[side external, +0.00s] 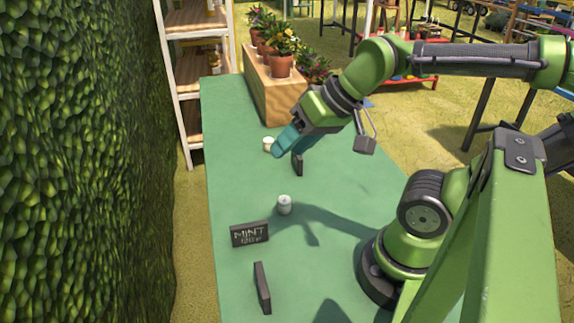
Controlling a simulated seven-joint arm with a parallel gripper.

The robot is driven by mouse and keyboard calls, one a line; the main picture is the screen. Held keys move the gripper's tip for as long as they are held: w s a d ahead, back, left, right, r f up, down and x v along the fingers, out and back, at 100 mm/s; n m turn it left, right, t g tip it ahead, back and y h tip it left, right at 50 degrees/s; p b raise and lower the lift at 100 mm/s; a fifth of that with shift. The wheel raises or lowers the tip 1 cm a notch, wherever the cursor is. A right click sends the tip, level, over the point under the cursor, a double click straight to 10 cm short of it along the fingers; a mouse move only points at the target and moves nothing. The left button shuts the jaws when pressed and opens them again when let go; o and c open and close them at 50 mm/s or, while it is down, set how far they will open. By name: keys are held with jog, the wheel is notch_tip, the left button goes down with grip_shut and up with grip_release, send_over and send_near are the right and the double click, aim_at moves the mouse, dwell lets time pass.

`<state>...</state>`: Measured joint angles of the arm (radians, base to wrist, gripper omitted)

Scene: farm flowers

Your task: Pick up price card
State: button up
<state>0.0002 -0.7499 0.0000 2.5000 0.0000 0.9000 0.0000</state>
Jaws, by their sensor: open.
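A dark price card (249,235) lettered "MINT" faces the camera on the green table (235,190). A second dark card (262,288) stands edge-on at the near end of the table. A third dark card (298,165) stands edge-on just below my gripper (283,150). My gripper has teal fingers, points down and left, and is open. I cannot tell whether it touches the third card. The writing on the two edge-on cards is not visible.
A small white cylinder (284,205) stands mid-table, and another pale one (268,144) stands left of my fingers. A wooden planter box (275,95) with potted flowers (280,62) is at the far end. The left side of the table is mostly clear.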

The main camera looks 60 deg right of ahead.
jog(key=m+g+h, duration=0.2)
jog(key=m+g, duration=0.3)
jog(key=g, duration=0.2)
send_over(297, 160)
jog(key=w+d, duration=0.1)
jog(key=d, duration=0.2)
notch_tip(297, 160, down, 7)
jog(key=f, duration=1)
jog(key=shift+a+f, duration=0.2)
jog(key=shift+a, duration=0.15)
jog(key=shift+w+d+f, duration=0.1)
jog(key=shift+f, duration=1.45)
jog(key=shift+w+d+f, duration=0.1)
jog(key=shift+f, duration=1.45)
grip_shut()
